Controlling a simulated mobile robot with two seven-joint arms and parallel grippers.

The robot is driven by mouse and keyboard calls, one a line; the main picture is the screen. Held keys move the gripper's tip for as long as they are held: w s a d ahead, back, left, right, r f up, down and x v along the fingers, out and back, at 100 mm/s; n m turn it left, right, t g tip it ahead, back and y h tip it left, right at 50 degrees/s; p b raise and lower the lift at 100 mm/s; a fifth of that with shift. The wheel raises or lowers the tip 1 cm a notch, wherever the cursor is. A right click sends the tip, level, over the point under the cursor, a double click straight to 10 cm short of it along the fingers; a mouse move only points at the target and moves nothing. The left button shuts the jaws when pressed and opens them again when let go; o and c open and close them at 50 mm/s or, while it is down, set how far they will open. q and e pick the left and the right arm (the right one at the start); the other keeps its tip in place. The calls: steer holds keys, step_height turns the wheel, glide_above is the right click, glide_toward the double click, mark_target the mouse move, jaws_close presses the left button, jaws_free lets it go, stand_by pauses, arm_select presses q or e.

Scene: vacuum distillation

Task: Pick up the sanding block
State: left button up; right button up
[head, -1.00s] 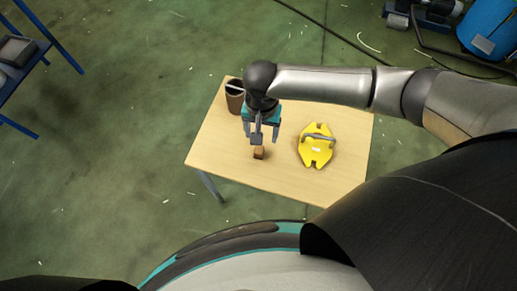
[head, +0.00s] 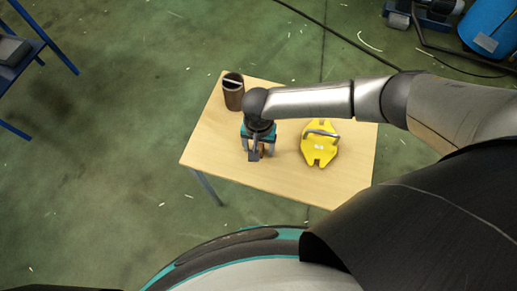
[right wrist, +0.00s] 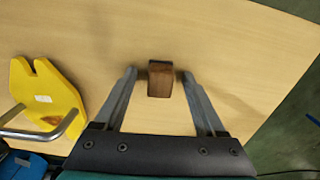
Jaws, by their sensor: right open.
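The sanding block is a small brown block (right wrist: 160,80) on the light wooden table (head: 222,140). In the right wrist view it sits between the two fingertips of my right gripper (right wrist: 158,72), with a gap on either side. My right gripper also shows in the head view (head: 261,153), pointing down over the block and mostly hiding it. It is open and holds nothing. My left gripper is not in view.
A yellow plate with a metal handle (head: 320,149) lies to the right of the block. A dark brown cylindrical container (head: 233,96) stands at the table's back left. The table front is clear.

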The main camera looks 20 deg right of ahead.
jaws_close()
stand_by(0.5)
